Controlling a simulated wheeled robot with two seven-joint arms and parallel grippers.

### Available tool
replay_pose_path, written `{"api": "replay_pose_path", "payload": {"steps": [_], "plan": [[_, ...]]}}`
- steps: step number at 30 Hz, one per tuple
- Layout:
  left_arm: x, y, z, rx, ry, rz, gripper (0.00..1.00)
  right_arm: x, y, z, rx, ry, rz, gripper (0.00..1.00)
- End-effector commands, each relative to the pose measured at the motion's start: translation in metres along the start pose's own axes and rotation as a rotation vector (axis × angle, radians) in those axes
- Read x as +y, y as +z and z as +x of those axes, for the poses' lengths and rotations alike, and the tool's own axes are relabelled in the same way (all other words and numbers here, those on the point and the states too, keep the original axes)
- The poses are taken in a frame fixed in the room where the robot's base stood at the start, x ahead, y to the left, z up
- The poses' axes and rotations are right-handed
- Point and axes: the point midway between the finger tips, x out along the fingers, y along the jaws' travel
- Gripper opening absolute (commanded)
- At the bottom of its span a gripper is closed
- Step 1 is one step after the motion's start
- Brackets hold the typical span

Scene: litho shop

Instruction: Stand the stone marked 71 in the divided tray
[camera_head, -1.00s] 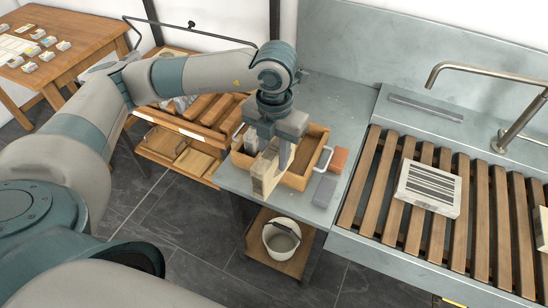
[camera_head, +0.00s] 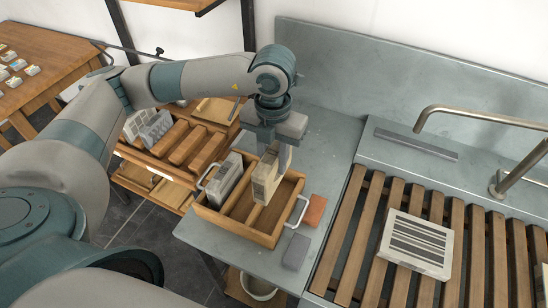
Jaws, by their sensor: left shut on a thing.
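My left gripper (camera_head: 276,146) points down and is shut on a pale tan stone slab (camera_head: 265,180), held upright on edge. The slab is over or partly inside the middle of the divided wooden tray (camera_head: 236,230); I cannot tell whether its lower edge touches the tray floor. No number is readable on it. A grey stone (camera_head: 226,178) stands in the tray's left compartment. The tray has white metal handles at its ends and sits on the grey counter. The right compartment looks empty. My right gripper is not in view.
A reddish-brown block (camera_head: 315,210) and a grey block (camera_head: 297,252) lie right of the tray. A striped stone slab (camera_head: 416,243) lies on the slatted sink rack (camera_head: 345,250), near the tap (camera_head: 470,120). A wooden rack (camera_head: 190,145) with stones stands at left.

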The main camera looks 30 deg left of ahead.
Motion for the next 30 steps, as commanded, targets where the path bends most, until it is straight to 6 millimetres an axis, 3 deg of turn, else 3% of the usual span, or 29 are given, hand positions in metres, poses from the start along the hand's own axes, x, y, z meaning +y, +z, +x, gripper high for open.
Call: {"api": "replay_pose_path", "payload": {"steps": [20, 30], "plan": [[0.0, 0.001, -0.001, -0.004, -0.002, 0.0, 0.0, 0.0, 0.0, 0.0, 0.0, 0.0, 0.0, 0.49], [0.0, 0.001, 0.011, -0.003, -0.002, 0.0, 0.0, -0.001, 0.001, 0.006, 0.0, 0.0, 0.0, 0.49]]}}
